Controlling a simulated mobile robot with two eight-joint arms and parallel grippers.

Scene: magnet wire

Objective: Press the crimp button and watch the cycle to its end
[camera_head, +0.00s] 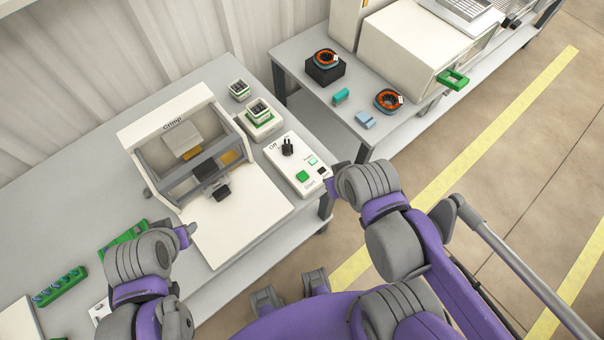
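The crimp machine (264,212), a cream press labelled "Crimp", stands on the left bench with dark parts inside its open frame. To its right is a cream control box (283,171) with a black knob marked "Off", a green button (302,176), a small green square and a black square. My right gripper (333,182) is just right of the box's lower right end, apart from the green button in the picture. My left gripper (185,236) is at the machine's lower left edge. The finger gaps of both grippers are too small to make out, and no held object is visible.
Two small green-and-white units (239,90) sit behind the control box. Green racks (60,286) lie at the bench's left front. A second table (305,50) holds orange-ringed coils, small blocks and a cream machine. Open floor lies to the right.

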